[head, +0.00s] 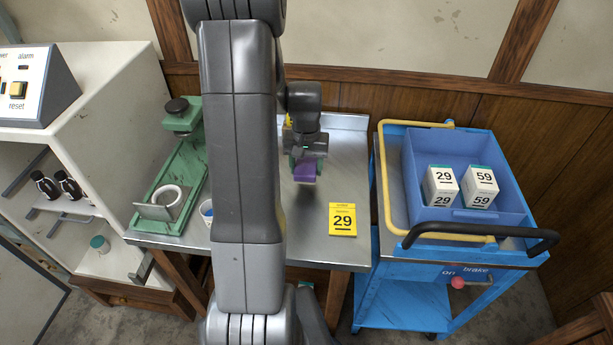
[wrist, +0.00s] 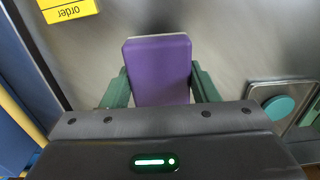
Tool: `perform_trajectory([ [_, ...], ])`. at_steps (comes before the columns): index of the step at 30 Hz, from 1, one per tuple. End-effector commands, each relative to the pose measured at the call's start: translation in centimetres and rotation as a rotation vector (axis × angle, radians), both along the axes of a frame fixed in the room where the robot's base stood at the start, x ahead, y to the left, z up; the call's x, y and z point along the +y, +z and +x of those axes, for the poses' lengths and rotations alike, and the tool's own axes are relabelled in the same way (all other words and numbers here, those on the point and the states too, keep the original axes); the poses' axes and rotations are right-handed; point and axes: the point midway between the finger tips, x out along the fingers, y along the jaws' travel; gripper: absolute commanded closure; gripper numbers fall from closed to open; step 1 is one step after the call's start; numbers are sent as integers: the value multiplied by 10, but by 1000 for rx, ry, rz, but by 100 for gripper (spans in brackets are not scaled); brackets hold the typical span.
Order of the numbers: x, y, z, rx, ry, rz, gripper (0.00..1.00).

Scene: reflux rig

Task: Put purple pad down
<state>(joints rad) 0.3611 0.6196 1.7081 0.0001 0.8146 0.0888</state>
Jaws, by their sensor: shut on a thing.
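The purple pad (head: 305,171) is at my gripper (head: 306,157) over the metal table (head: 300,228) in the head view. In the wrist view the purple pad (wrist: 158,70) sits between the two green fingers of my gripper (wrist: 160,88), which are shut on it. The pad extends forward beyond the fingertips. The table surface lies behind it. I cannot tell whether the pad touches the table.
A green stand (head: 176,190) with a white ring is at the left. A blue cart (head: 395,285) carries a bin (head: 425,150) with two numbered boxes. My arm hides the table's middle.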

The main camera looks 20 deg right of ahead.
Motion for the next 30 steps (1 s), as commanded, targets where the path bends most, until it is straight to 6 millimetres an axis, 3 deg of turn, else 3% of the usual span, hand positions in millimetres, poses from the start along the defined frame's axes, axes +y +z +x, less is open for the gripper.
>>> perform_trajectory([
  [13,0,-45,0,2,0,1,75],
  [24,0,-52,0,-1,0,0,75],
  [25,0,-52,0,-1,0,0,44],
  [28,0,-51,0,-1,0,0,24],
  [30,0,-51,0,-1,0,0,24],
])
